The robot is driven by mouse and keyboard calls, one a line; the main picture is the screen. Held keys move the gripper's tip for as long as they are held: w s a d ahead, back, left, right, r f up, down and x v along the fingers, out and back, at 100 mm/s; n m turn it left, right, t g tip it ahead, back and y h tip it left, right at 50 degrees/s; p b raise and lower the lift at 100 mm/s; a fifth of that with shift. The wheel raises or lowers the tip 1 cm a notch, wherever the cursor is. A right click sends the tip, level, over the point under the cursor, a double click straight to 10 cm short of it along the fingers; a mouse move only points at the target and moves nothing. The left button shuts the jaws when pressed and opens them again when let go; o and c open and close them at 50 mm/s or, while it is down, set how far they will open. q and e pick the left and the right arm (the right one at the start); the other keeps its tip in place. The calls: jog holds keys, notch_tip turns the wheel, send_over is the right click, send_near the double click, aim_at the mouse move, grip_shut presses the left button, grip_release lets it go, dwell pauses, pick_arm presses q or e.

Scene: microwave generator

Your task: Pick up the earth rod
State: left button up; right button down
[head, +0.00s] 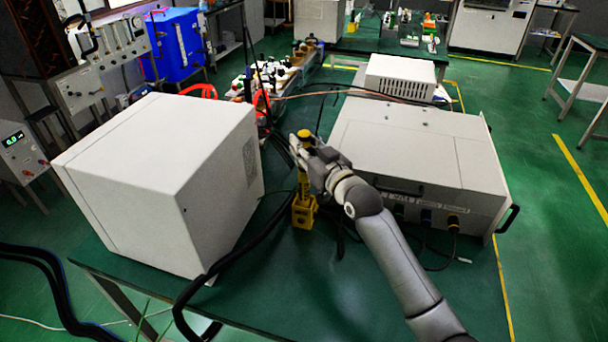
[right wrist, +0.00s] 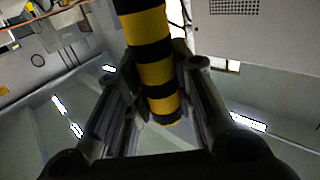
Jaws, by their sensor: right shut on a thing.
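The earth rod (right wrist: 155,72) is striped yellow and black. In the right wrist view it runs between the two fingers of my right gripper (right wrist: 160,92), which is shut on it. In the head view my right gripper (head: 308,160) is around the upper part of the rod, with the rod's yellow top (head: 303,134) showing above it. The rod looks upright over a yellow block-like stand (head: 304,212) on the green table. I cannot tell whether its lower end is still in the stand. My left gripper is not in view.
A large white box (head: 165,175) stands left of the stand, and a wide grey-white instrument (head: 405,150) stands to the right. Black cables (head: 240,242) run across the green table (head: 290,290) between them. A smaller white unit (head: 400,77) is behind. The table front is mostly clear.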

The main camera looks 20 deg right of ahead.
jog(key=shift+r, duration=0.15)
notch_tip(320, 180, up, 10)
jog(key=shift+r, duration=0.2)
notch_tip(320, 180, up, 2)
jog(key=shift+r+p, duration=0.25)
jog(key=shift+p, duration=0.85)
jog(key=shift+f, duration=0.1)
